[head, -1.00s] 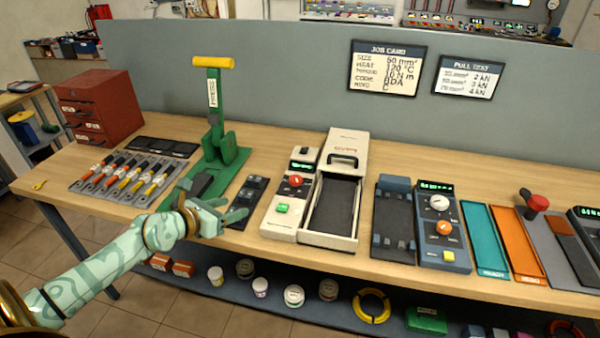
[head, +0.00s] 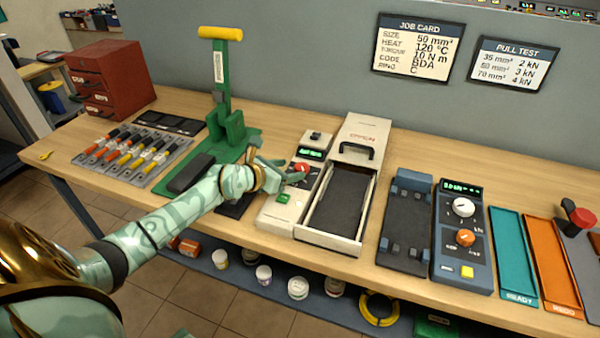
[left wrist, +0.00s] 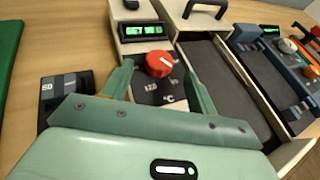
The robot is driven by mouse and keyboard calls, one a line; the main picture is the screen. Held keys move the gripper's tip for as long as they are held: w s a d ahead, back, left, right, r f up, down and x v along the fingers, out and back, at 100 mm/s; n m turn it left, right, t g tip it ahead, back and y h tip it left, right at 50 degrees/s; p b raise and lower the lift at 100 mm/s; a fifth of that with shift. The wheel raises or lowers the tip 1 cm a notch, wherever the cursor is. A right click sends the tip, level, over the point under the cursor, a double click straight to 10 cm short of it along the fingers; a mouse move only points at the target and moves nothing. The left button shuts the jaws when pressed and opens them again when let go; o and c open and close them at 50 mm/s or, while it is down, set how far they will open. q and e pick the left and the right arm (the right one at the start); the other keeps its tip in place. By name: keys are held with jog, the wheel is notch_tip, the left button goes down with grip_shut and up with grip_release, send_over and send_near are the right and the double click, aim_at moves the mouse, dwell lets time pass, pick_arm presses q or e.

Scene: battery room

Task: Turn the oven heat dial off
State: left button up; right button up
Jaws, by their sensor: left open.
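The oven is a cream unit with an open tray drawer (head: 341,205) and a control panel on its left with a green display (head: 310,154). The red heat dial (head: 301,168) sits on that panel, below the display. In the left wrist view the dial (left wrist: 159,64) shows a pale pointer mark, with printed numbers below it. My left gripper (head: 285,170) is open at the dial, its fingers (left wrist: 160,80) to either side of it. I cannot tell whether they touch it. A green button (head: 283,198) lies nearer the front edge. My right gripper is not in view.
A green press with a yellow handle (head: 220,33) stands left of the oven. A blue-grey tester (head: 462,250) with knobs, a teal tray (head: 513,255) and an orange tray (head: 552,265) lie to the right. A job card (head: 413,46) hangs behind.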

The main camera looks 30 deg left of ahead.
aim_at(300, 167)
pick_arm(q)
jog(key=b+x, duration=0.1)
jog(key=x, duration=0.3)
jog(key=shift+w+d+f+b, duration=0.1)
jog(key=shift+w+f+b, duration=0.05)
jog(key=shift+w+b, duration=0.15)
